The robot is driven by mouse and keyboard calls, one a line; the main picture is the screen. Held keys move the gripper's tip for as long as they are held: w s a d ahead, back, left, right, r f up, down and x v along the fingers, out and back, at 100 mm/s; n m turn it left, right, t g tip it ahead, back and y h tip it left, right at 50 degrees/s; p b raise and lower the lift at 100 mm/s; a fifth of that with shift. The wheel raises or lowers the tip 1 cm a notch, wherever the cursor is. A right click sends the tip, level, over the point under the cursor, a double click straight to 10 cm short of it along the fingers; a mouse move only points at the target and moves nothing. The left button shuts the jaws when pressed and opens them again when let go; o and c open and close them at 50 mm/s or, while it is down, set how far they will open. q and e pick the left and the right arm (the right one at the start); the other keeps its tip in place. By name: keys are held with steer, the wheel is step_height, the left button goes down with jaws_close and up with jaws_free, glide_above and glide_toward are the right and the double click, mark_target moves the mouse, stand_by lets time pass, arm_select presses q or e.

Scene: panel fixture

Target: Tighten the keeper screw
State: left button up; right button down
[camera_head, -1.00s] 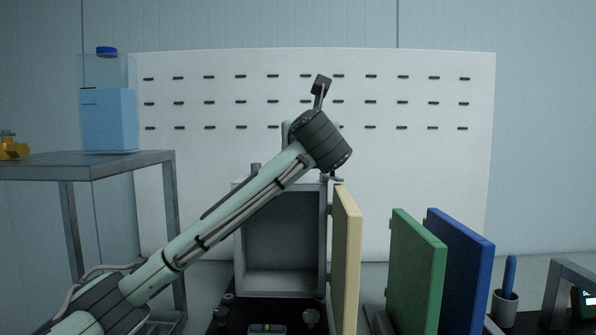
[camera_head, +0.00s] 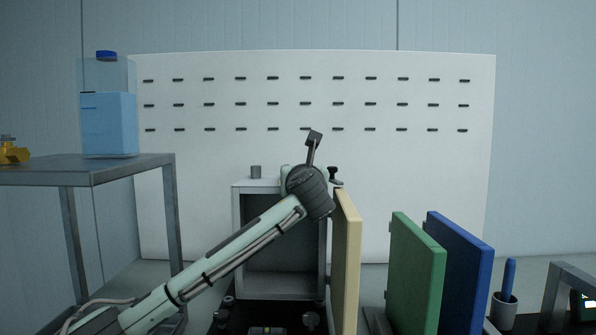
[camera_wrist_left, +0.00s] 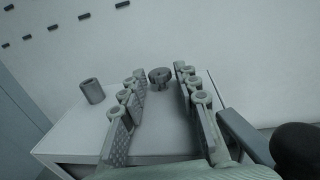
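My left arm comes in from the left in the head view. Its wrist hides the fingers there. In the left wrist view my left gripper (camera_wrist_left: 158,102) is open, its two fingers apart above the pale cabinet top (camera_wrist_left: 75,132). A dark round notched knob, which looks like the keeper screw (camera_wrist_left: 159,75), stands on that top, between the fingers in the picture and just beyond the tips. I see no contact. In the head view the grey cabinet (camera_head: 238,240) stands behind my forearm, and my wrist seems to hide this knob. My right gripper is not in view.
A grey cylinder (camera_wrist_left: 92,91) stands left on the cabinet top. A black-capped post (camera_head: 333,172) is at its right edge. A beige panel (camera_head: 346,260) stands at the cabinet's right, then green (camera_head: 418,275) and blue (camera_head: 460,270) panels. A side table (camera_head: 90,170) holds a blue container.

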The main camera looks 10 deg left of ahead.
arm_select(q)
steer(key=shift+c, duration=0.6)
jaws_close()
steer(key=shift+a, duration=0.15)
steer(key=m+h, duration=0.2)
steer(key=h, duration=0.1)
steer(key=shift+a+t+p, duration=0.35)
steer(key=shift+t, duration=0.05)
steer(key=m+h, duration=0.2)
steer(key=h, duration=0.1)
steer(key=shift+a, duration=0.15)
steer(key=shift+m+h, duration=0.4)
steer(key=shift+h, duration=0.3)
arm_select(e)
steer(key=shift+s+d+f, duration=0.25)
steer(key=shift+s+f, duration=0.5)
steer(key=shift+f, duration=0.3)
arm_select(q)
steer(key=shift+o, duration=0.6)
jaws_free()
